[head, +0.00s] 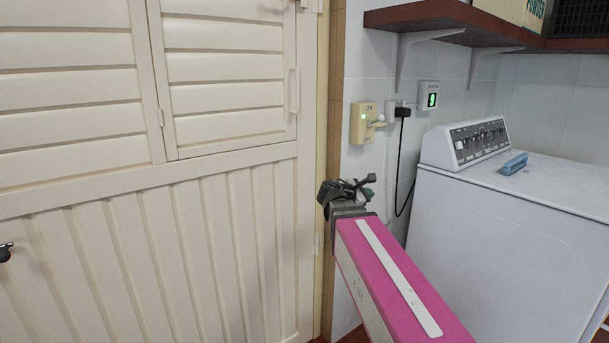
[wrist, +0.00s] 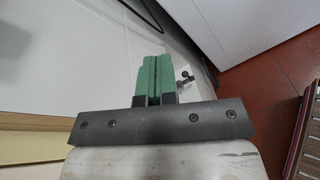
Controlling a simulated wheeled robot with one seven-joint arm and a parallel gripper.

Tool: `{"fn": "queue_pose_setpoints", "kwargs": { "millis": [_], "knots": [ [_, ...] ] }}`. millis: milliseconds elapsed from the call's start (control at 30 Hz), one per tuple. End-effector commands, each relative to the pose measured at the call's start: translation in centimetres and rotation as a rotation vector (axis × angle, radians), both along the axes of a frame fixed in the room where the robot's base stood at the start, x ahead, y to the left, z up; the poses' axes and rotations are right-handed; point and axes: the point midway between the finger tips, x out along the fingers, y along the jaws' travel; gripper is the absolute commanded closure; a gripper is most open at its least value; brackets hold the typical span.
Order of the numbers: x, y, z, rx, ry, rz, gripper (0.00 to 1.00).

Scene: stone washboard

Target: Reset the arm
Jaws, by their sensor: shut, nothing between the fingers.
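My gripper (head: 369,180) is at the far end of my pink arm, in front of the tiled wall and below the wall switch. In the wrist view my gripper (wrist: 157,62) shows two green fingers pressed together with nothing between them. It is apart from the switch and from the washing machine. My arm reaches in from the lower right of the head view and hides part of the wall and floor behind it.
A cream louvred door (head: 160,200) fills the left. A switch box (head: 362,133) marked ON shows a green light. A black cable (head: 397,185) hangs beside it. A white washing machine (head: 500,240) carries a blue object (head: 514,164). A shelf (head: 450,20) juts out above.

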Motion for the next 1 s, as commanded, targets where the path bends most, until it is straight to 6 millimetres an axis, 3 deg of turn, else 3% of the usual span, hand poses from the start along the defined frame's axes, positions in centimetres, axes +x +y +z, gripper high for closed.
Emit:
{"fn": "queue_pose_setpoints", "kwargs": {
  "millis": [33, 200, 500, 700, 833, 1000],
  "knots": [
    [-0.7, -0.6, -3.0, 0.111, -0.016, -0.037, 1.0],
    [-3.2, -1.3, -12.4, 0.512, -0.094, -0.227, 1.0],
    [-9.8, 0.3, -26.0, 1.105, -0.224, -0.779, 1.0],
    [-13.6, 2.4, -31.2, 1.335, -0.288, -1.168, 1.0],
    [-14.9, 3.3, -32.6, 1.397, -0.309, -1.318, 1.0],
    [-15.2, 3.6, -32.9, 1.416, -0.316, -1.366, 1.0]
  ]
}}
